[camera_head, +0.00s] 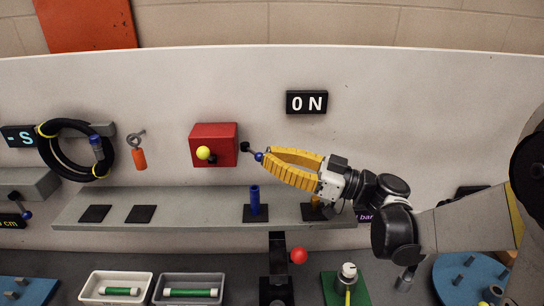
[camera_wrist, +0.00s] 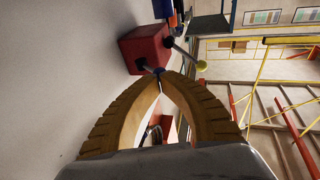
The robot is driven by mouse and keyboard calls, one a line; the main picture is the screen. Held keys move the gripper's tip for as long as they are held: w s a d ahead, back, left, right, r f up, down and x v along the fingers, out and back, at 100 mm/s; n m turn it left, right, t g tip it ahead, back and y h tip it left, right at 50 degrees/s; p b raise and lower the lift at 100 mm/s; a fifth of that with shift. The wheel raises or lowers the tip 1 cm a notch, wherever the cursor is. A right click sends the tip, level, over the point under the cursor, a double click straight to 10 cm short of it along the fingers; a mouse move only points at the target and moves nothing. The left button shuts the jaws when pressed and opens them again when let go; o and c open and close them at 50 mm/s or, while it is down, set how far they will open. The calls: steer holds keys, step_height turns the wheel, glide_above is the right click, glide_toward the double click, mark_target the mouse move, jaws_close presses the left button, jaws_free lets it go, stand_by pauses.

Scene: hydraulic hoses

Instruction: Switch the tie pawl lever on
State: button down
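A small lever with a black base on the wall and a blue knob (camera_head: 258,156) sits just right of a red box (camera_head: 213,144). My gripper (camera_head: 266,158) reaches in from the right, its yellow fingers bowed apart in the middle and converging at the tips on the blue knob. In the wrist view, the fingertips (camera_wrist: 161,77) close around the blue knob (camera_wrist: 158,71), partly hiding it. The red box (camera_wrist: 146,49) carries its own lever with a yellow ball (camera_head: 204,153). A black "ON" sign (camera_head: 306,102) is up and to the right of the blue-knobbed lever.
A grey shelf (camera_head: 180,215) with a blue upright peg (camera_head: 255,203) runs below. A red-knobbed lever (camera_head: 298,256) stands beneath it. A coiled black hose (camera_head: 47,151) and an orange-handled tool (camera_head: 139,158) hang left.

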steer(key=shift+s+a+m+t+h, duration=0.3)
steer(key=shift+m+t, duration=0.2)
steer(key=shift+t, duration=0.3)
steer(key=m+t+h, duration=0.1)
steer(key=s+a+m+t+h, duration=0.1)
steer(key=t, duration=0.1)
steer(key=shift+a, duration=0.25)
steer(key=shift+s+a, duration=0.15)
steer(key=shift+a, duration=0.4)
steer(key=shift+s+a, duration=0.15)
steer(key=shift+a, duration=0.4)
steer(key=shift+d, duration=0.1)
